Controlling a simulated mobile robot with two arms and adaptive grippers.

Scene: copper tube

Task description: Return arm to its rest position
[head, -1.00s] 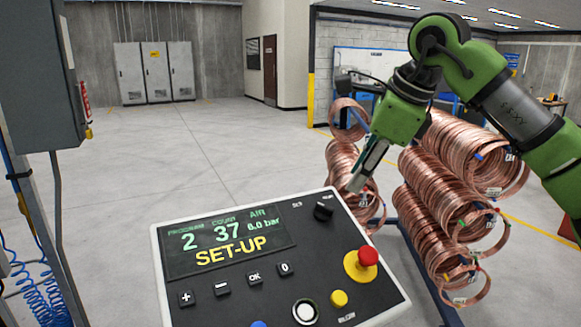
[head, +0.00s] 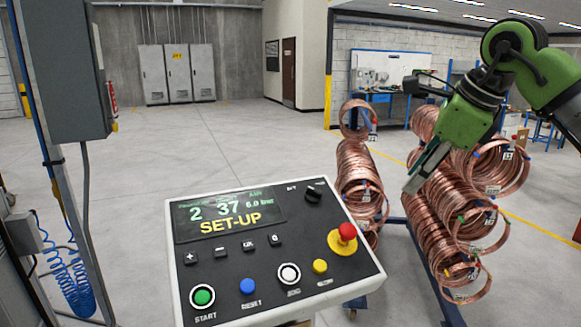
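My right arm comes in from the upper right, green with dark joints. Its gripper (head: 424,170) points down and to the left, in front of the copper coils and above the right side of the control panel, apart from both. I cannot tell whether its fingers are open or shut, and nothing shows held in it. My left arm and gripper are not in view. The control panel (head: 262,262) reads SET-UP, with a red stop knob (head: 346,231) on a yellow base and a green START button (head: 203,296).
Copper coils hang in two rows, left (head: 358,180) and right (head: 455,245), on a wheeled blue rack. A grey cabinet (head: 70,70) with blue coiled hoses (head: 72,285) stands at left. A workbench (head: 385,90) is at the back. The middle floor is open.

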